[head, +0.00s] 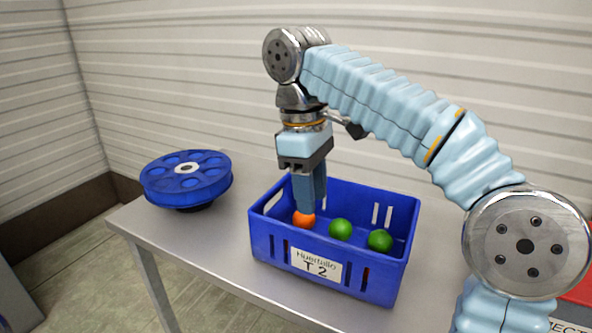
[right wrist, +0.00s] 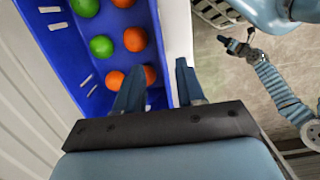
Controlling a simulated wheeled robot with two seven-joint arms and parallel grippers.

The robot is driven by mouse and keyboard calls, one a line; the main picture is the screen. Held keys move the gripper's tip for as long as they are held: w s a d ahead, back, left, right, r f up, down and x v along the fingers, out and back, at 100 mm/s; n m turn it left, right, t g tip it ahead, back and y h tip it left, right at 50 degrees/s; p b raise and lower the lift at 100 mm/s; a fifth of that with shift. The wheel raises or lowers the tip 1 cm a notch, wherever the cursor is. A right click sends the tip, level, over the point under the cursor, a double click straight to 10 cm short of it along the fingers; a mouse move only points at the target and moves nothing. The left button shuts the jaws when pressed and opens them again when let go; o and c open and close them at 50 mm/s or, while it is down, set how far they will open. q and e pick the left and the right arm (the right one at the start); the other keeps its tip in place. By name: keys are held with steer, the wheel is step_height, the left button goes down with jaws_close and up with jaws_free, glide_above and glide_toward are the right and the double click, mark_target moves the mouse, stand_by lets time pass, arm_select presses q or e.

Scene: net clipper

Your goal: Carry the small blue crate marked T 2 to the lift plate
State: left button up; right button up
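The blue crate marked T 2 (head: 277,243) stands upright on a grey metal table, its label facing me. Orange and green balls lie inside. It fills the upper left of the right wrist view (right wrist: 68,60). My right gripper (head: 311,208) points down over the crate's left part, hiding some of an orange ball. In the right wrist view my right gripper (right wrist: 160,66) is open, one finger over the crate's inside and one beyond its wall. Contact cannot be told. My left gripper (right wrist: 238,44) shows small there; its opening is unclear. I cannot identify a lift plate.
A blue round disc with holes (head: 187,181) stands at the table's left end. The table (head: 150,222) has bare room left of the crate. A red thing with a partly cut label (head: 580,291) is at the right edge. A ribbed wall is behind.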

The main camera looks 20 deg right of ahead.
stand_by(0.3)
steer(key=b, duration=0.3)
glide_above(317, 281)
steer(key=f, duration=1.3)
steer(key=shift+w+f, duration=0.2)
steer(key=shift+f, duration=0.15)
jaws_close()
